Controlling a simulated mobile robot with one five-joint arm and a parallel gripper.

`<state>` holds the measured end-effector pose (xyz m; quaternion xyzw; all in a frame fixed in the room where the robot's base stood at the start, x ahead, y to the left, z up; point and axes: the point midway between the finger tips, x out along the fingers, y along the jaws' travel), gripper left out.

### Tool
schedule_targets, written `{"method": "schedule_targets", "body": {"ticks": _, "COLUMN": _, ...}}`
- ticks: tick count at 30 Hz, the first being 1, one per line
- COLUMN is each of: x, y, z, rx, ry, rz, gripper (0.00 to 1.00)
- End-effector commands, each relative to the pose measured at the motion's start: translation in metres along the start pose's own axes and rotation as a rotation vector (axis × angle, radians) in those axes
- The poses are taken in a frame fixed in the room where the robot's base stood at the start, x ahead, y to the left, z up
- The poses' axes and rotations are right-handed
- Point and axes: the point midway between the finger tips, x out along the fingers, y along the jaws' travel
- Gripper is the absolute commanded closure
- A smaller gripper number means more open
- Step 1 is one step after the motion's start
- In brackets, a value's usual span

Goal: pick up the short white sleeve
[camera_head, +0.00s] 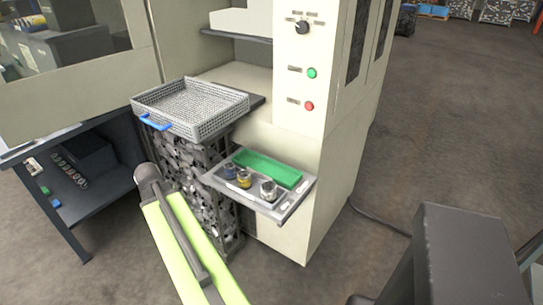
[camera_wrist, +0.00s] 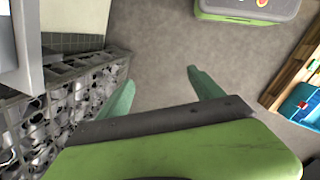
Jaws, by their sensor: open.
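A small shelf (camera_head: 291,208) on the front of the machine holds a grey tray with several small round parts. The rightmost, a short pale white-grey sleeve (camera_head: 268,189) with a dark top opening, looks like the short white sleeve. A yellowish part (camera_head: 244,179) and a dark bluish part (camera_head: 230,171) stand to its left. My gripper (camera_wrist: 161,78) shows in the wrist view with two green fingers spread apart and nothing between them. The floor is behind them. The sleeve does not show in the wrist view.
A dark bench (camera_head: 85,185) is at the left. Open floor (camera_head: 440,130) lies right.

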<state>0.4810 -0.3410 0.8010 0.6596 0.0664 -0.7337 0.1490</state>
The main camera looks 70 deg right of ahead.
Motion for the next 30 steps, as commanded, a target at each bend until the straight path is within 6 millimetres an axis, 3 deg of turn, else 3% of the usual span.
{"method": "schedule_targets", "body": {"ticks": 1, "x": -0.051, "y": 0.027, "z": 0.035, "rx": -0.011, "ry": -0.015, "rz": 0.000, "gripper": 0.24}}
{"method": "schedule_targets", "body": {"ticks": 3, "x": -0.082, "y": 0.056, "z": 0.079, "rx": -0.048, "ry": -0.038, "rz": -0.002, "gripper": 0.24}}
{"method": "schedule_targets", "body": {"ticks": 9, "x": -0.157, "y": 0.114, "z": 0.204, "rx": -0.150, "ry": -0.099, "rz": -0.024, "gripper": 0.24}}
{"method": "schedule_targets", "body": {"ticks": 13, "x": -0.183, "y": 0.131, "z": 0.260, "rx": -0.199, "ry": -0.124, "rz": -0.042, "gripper": 0.24}}
{"method": "schedule_targets", "body": {"ticks": 18, "x": -0.191, "y": 0.137, "z": 0.290, "rx": -0.229, "ry": -0.137, "rz": -0.054, "gripper": 0.24}}
{"method": "schedule_targets", "body": {"ticks": 23, "x": -0.184, "y": 0.137, "z": 0.291, "rx": -0.234, "ry": -0.138, "rz": -0.055, "gripper": 0.24}}
{"method": "schedule_targets", "body": {"ticks": 30, "x": -0.145, "y": 0.135, "z": 0.294, "rx": -0.232, "ry": -0.138, "rz": -0.055, "gripper": 0.24}}
